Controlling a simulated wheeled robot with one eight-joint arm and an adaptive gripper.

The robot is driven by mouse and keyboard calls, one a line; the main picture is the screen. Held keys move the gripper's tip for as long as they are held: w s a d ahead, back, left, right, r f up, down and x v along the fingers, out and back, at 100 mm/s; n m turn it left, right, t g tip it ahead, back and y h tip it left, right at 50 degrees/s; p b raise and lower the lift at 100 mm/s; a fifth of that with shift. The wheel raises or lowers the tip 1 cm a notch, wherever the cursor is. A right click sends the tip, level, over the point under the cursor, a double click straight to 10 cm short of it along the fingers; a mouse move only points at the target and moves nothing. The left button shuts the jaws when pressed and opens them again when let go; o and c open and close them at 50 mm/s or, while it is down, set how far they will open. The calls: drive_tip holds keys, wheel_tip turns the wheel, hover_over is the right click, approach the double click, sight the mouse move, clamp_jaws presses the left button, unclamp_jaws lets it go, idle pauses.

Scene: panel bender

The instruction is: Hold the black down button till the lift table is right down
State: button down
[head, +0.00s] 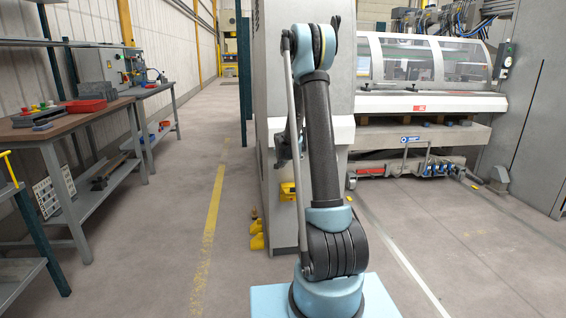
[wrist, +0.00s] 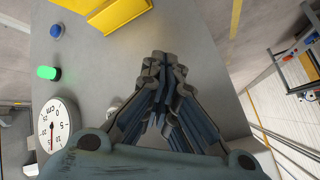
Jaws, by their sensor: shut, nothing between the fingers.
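My gripper (wrist: 164,62) is shut and empty in the wrist view, in front of a grey panel (wrist: 110,62). The panel carries a blue button (wrist: 57,31), a lit green button (wrist: 47,72) and a round white dial (wrist: 58,125) marked cm, with a red needle. I cannot read its value surely. A small pale knob (wrist: 113,107) shows left of the fingers. No black button shows; the fingers cover part of the panel. I cannot tell whether the fingertips touch it. In the head view the gripper is mostly hidden behind my arm. I cannot surely pick out the lift table.
A tall grey cabinet (head: 272,100) stands close behind my arm. A machine with a clear guard (head: 420,60) is at the right. A workbench (head: 65,125) with a red tray (head: 86,105) is at the left. The floor (head: 170,230) between is clear.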

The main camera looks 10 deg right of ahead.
drive_tip(key=shift+w, duration=0.55)
drive_tip(key=shift+w, duration=0.15)
idle(1.0)
drive_tip(key=shift+w, duration=0.25)
drive_tip(key=shift+w, duration=0.45)
idle(3.5)
drive_tip(key=shift+s, duration=0.1)
idle(0.5)
drive_tip(key=shift+s, duration=0.8)
drive_tip(key=shift+s, duration=2.5)
